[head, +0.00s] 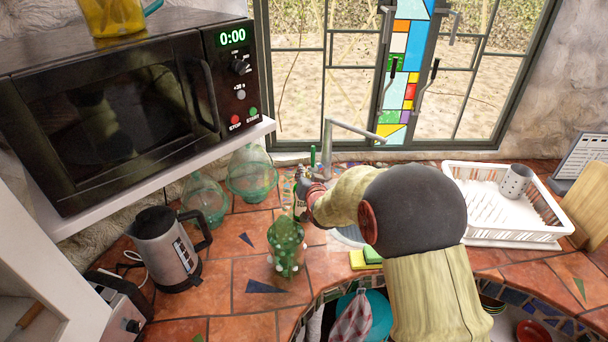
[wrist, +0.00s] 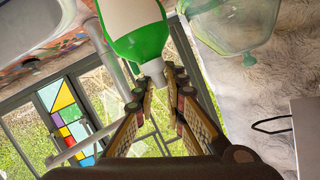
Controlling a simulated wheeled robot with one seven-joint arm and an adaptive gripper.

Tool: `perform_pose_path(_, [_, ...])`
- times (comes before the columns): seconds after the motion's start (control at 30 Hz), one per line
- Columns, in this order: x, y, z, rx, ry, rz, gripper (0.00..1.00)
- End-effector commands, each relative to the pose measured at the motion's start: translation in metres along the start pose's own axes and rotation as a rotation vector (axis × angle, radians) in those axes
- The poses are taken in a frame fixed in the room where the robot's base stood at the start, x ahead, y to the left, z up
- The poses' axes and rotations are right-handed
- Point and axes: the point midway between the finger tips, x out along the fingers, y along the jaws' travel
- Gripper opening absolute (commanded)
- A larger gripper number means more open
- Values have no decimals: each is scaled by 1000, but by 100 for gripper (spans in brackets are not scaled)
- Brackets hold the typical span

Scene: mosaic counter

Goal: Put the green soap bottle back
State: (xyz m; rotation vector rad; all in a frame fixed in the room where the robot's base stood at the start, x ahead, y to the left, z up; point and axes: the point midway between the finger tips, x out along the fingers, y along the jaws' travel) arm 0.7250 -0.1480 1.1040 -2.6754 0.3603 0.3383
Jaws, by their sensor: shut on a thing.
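The green soap bottle (wrist: 146,44) shows in the wrist view, green with a white label and a white cap. My gripper (wrist: 156,80) is shut on it at the cap end, with a finger on each side. In the head view my gripper (head: 303,190) is over the tiled counter behind the spotted green plant-like object, left of the faucet.
The spotted green object (head: 287,252) stands just in front of my gripper. Glass jars (head: 251,176), a kettle (head: 169,250) and a microwave (head: 110,110) are left. The faucet (head: 328,148), sponges (head: 364,258) and a white dish rack (head: 505,205) are right.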

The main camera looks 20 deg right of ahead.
Motion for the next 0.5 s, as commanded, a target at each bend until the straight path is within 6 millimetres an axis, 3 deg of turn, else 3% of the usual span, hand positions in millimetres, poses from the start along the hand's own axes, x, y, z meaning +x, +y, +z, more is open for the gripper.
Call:
perform_pose_path(0.13, [1, 0, 0, 0, 4, -2, 0])
perform_pose_path(0.17, [1, 1, 3, 0, -1, 0, 13])
perform_pose_path(0.5, [0, 1, 2, 0, -1, 0, 30])
